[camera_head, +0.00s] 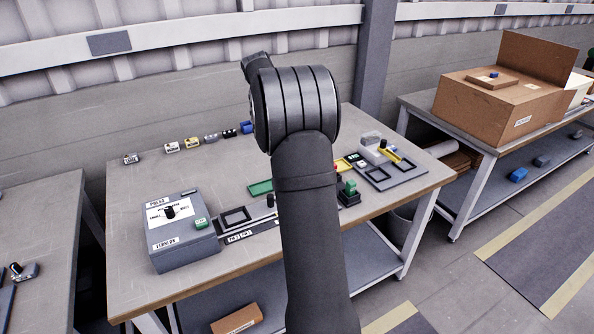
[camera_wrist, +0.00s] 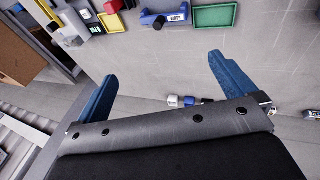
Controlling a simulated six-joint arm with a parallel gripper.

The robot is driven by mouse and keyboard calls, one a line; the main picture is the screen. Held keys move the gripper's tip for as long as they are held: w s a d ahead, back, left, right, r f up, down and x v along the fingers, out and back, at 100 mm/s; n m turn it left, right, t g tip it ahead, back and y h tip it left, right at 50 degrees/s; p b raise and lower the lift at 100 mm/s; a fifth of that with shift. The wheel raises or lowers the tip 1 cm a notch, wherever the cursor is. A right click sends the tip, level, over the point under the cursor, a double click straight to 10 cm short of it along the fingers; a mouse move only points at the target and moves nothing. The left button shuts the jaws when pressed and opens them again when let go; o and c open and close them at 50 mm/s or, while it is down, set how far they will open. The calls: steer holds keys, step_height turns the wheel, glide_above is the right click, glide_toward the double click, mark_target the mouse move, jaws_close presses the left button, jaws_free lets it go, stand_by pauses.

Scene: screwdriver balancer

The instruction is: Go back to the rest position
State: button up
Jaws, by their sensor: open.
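My gripper (camera_wrist: 162,66) shows in the wrist view with its two blue fingers spread wide apart. Nothing is between the fingers, and bare grey tabletop lies below them. In the head view my dark arm rises through the middle of the picture and hides my gripper and part of the workbench (camera_head: 140,222) behind it.
A grey control box (camera_head: 182,247) with a black knob stands at the bench's front left. A green tray (camera_head: 260,187), which also shows in the wrist view (camera_wrist: 215,17), and a grey fixture plate (camera_head: 392,175) lie there too. Small labelled blocks line the back. A cardboard box (camera_head: 500,105) stands on the right bench.

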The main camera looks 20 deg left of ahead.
steer(key=a+x, duration=0.1)
steer(key=x, duration=0.8)
steer(key=shift+d+f, duration=0.25)
steer(key=shift+d, duration=0.25)
steer(key=shift+w, duration=0.1)
steer(key=v, duration=1)
